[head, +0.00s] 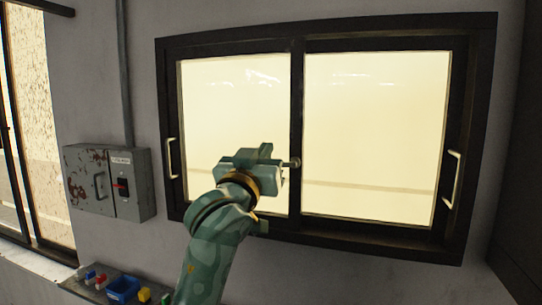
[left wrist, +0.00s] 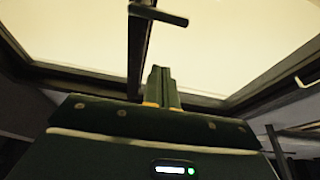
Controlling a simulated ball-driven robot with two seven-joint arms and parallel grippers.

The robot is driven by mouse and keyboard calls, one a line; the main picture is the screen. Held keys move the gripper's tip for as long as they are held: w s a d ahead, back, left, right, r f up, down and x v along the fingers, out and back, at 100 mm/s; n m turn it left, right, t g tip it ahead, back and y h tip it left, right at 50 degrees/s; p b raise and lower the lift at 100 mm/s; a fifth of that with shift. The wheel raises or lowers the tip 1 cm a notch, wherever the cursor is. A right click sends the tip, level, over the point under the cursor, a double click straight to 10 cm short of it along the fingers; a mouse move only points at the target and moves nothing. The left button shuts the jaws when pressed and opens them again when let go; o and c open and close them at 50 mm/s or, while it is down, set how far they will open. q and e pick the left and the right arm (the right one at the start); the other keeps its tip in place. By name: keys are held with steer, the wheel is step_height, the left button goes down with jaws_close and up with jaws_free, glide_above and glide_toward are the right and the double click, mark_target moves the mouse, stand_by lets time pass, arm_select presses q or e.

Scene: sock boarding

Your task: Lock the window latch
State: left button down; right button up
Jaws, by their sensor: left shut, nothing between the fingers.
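The dark-framed sliding window (head: 299,60) fills the middle of the head view, with two bright panes and a dark center post. The latch (head: 294,162) is a small piece on that post, just right of my left gripper (head: 281,172). In the left wrist view the latch (left wrist: 158,14) shows as a dark bar crossing the post near the top edge. My left gripper (left wrist: 162,88) has its fingers together and empty, pointing at the post below the latch. I cannot tell whether they touch the frame. My right gripper is out of view.
Pale handles stand on the left (head: 172,158) and right (head: 453,180) sides of the window. A grey electrical box (head: 88,180) with a conduit above it is on the wall at left. A ledge below holds a blue bin (head: 122,289) and small colored items.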

arm_select(q)
steer(key=shift+w+d+f+p, duration=0.2)
steer(key=shift+w+f+p, duration=0.2)
steer(key=shift+w, duration=0.25)
steer(key=shift+w+d+f+p, duration=0.25)
steer(key=shift+w+f, duration=0.2)
steer(key=shift+w, duration=0.15)
steer(key=shift+w+d+f+p, duration=0.2)
steer(key=shift+w+f+p, duration=0.2)
steer(key=shift+w, duration=0.25)
steer(key=shift+w+a, duration=0.15)
